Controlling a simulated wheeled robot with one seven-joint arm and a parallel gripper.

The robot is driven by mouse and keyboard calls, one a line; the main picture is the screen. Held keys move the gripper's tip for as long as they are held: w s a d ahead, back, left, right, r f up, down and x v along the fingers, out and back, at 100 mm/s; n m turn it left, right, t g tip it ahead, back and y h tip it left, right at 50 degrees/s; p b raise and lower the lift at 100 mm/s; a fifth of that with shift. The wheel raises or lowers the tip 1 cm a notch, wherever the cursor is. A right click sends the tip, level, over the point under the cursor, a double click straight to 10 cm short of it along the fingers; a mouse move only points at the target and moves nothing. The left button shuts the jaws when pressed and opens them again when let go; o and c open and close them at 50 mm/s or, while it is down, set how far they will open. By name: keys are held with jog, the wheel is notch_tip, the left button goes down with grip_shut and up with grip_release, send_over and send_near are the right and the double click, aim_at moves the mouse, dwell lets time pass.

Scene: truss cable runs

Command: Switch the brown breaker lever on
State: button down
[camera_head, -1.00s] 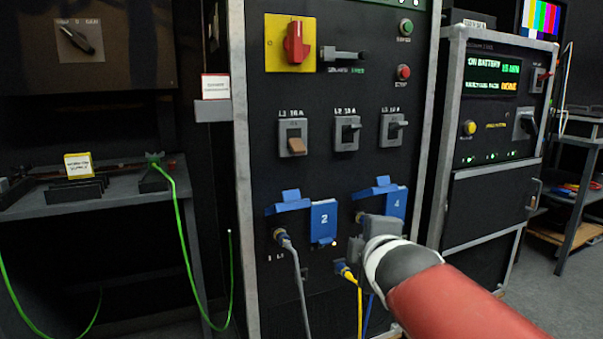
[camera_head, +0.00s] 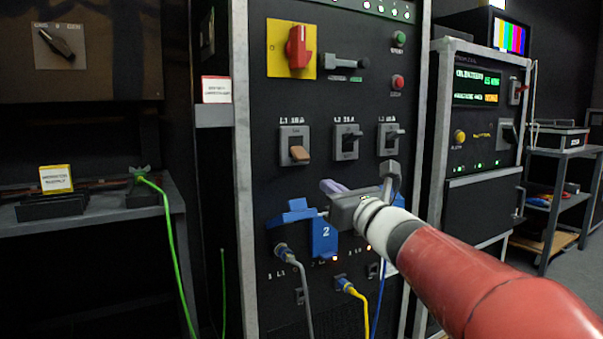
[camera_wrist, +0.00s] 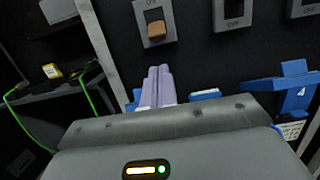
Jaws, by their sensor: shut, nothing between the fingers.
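The brown breaker lever (camera_head: 299,154) sits on the left grey breaker in a row of three on the black panel. It points downward, low on its grey plate (camera_head: 294,134). The brown lever also shows near the top of the wrist view (camera_wrist: 156,30). My gripper (camera_head: 333,187) is below and to the right of this breaker, above the blue socket cover marked 2. Its two pale purple fingers are shut together and empty in the wrist view (camera_wrist: 159,72). The fingertips are apart from the lever.
Two breakers with black levers (camera_head: 347,142) (camera_head: 391,139) stand right of the brown one. A red rotary switch (camera_head: 298,47) is above. Blue socket covers (camera_head: 323,238) stick out below, with a grey plug (camera_head: 283,253) and a yellow plug (camera_head: 345,284) under them.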

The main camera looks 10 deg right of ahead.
aim_at(300, 154)
jog(key=p+x, duration=0.1)
jog(key=x, duration=0.9)
jog(key=shift+r+p, duration=0.1)
jog(key=shift+p, duration=0.35)
jog(key=shift+s+r+g+p, duration=0.15)
jog(key=shift+g+p, duration=0.15)
jog(key=shift+p, duration=0.45)
